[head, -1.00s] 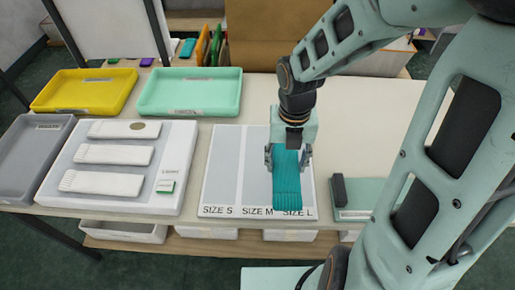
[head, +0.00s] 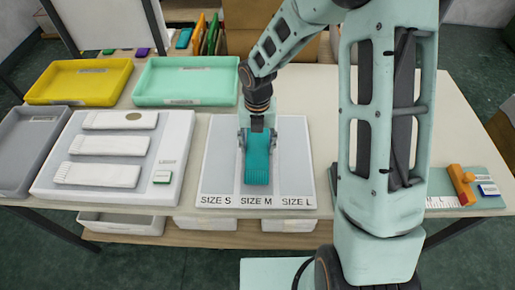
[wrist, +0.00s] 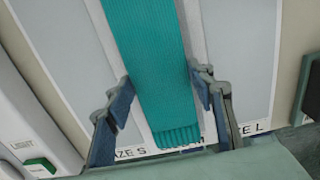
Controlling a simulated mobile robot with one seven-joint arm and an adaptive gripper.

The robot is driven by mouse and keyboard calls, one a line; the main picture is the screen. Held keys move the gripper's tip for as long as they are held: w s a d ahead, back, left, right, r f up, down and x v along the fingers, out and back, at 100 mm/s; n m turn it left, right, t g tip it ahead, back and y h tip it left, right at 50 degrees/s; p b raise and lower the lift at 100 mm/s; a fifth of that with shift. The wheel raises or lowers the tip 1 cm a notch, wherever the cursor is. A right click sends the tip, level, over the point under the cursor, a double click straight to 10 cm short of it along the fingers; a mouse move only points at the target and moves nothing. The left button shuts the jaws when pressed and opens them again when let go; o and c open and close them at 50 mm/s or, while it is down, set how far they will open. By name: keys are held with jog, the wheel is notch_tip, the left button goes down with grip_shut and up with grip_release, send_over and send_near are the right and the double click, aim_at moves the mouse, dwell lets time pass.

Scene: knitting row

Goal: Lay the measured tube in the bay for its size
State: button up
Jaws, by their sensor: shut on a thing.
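The teal ribbed tube (head: 257,168) is held in my gripper (head: 257,138), fingers on both sides. It hangs lengthwise over the middle bay, SIZE M, of the pale sorting mat (head: 222,165). In the wrist view the tube (wrist: 155,75) runs between the fingers of my gripper (wrist: 163,95); its ribbed end covers much of the SIZE M label. The S bay (wrist: 75,45) and the L bay (wrist: 240,65) show bare on either side. I cannot tell whether the tube touches the mat.
Left of the mat, a white board (head: 175,150) carries several white tubes and a green button. A measuring board with an orange slider (head: 462,185) lies right, partly behind my arm.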

aim_at(258, 148)
jog(key=shift+f, duration=0.9)
jog(key=shift+f, duration=0.1)
jog(key=o, duration=1)
jog(key=shift+c, duration=0.2)
notch_tip(258, 148, up, 12)
jog(key=shift+p, duration=0.3)
